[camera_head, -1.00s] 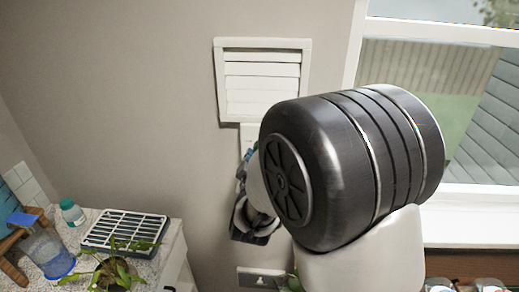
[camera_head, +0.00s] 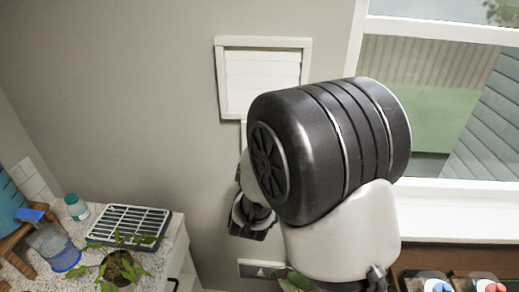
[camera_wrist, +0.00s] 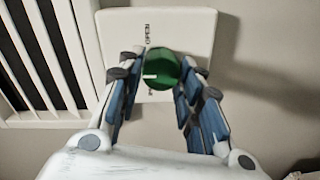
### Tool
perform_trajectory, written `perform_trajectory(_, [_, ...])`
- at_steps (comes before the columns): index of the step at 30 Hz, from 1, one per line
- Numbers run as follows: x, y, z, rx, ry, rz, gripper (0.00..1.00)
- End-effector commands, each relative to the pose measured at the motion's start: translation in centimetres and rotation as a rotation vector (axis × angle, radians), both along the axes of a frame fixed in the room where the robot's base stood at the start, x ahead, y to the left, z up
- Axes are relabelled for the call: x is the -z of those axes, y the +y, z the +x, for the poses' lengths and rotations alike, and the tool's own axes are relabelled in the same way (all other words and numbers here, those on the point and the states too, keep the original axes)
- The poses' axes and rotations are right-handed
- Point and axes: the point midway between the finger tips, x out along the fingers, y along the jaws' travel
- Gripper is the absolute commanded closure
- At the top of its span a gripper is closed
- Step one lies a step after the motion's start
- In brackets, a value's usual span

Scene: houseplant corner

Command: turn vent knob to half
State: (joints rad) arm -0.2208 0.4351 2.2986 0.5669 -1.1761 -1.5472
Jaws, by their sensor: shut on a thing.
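The vent knob (camera_wrist: 164,68) is green and round, with a short white mark at its left side in the wrist view. It sits on a white plate (camera_wrist: 188,28) with small lettering, partly legible as "OPEN". My gripper (camera_wrist: 158,82) is shut on the knob, with blue-padded fingers on both sides of it. The white louvred vent (camera_head: 262,78) is on the wall in the head view. In the wrist view its slats (camera_wrist: 42,50) show at the left with dark gaps between them. In the head view my arm hides the knob and most of the plate.
A window (camera_head: 425,110) is at the right, with a sill (camera_head: 455,212) below it. At lower left, a counter holds a slatted tray (camera_head: 128,225), a potted plant (camera_head: 122,262), a blue-based clear container (camera_head: 55,247) and a small bottle (camera_head: 76,208). A wall socket (camera_head: 262,270) is low in the middle.

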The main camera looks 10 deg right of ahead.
Motion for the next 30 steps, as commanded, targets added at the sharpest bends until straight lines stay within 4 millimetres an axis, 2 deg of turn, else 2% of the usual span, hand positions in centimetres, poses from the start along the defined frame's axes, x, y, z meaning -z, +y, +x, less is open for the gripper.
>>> perform_trajectory(7, [-0.2,0.0,0.1,0.0,-0.005,0.001,0.91])
perform_trajectory(8, [-0.2,0.0,0.1,0.0,-0.005,0.001,0.65])
perform_trajectory(16, [-0.1,0.0,0.0,0.0,-0.003,0.001,0.47])
perform_trajectory(26, [0.0,0.1,-0.1,-0.001,-0.002,0.002,0.46])
perform_trajectory(30, [-0.1,0.5,-1.4,-0.002,-0.001,0.003,0.46])
